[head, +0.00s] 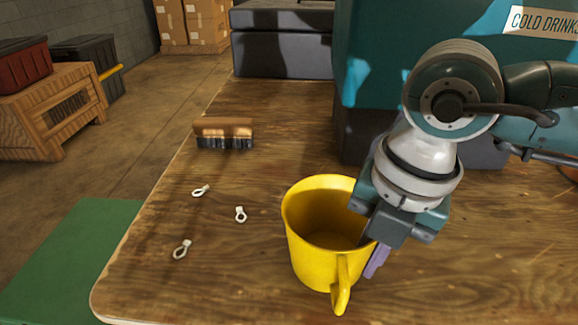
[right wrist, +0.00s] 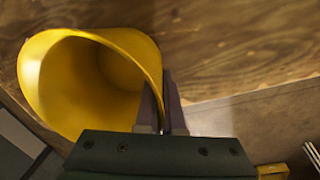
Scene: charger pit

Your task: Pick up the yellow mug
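The yellow mug (head: 312,258) stands upright at the front of the wooden table, its handle (head: 342,285) towards me. I cannot tell whether its base touches the table. My right gripper (head: 372,250) points down at the mug's right side, with one finger inside the rim and one purple finger outside. In the right wrist view, the mug (right wrist: 95,80) opens to the left, and the gripper's fingers (right wrist: 162,108) sit close together with the mug's wall pinched between them. My left gripper is not in view.
A brush (head: 223,132) and several small pale ring-ended pieces (head: 240,214) lie left of the mug on the table (head: 150,270). A teal cold-drinks box (head: 375,60) stands behind my right arm. A dark case (head: 283,50) is at the back.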

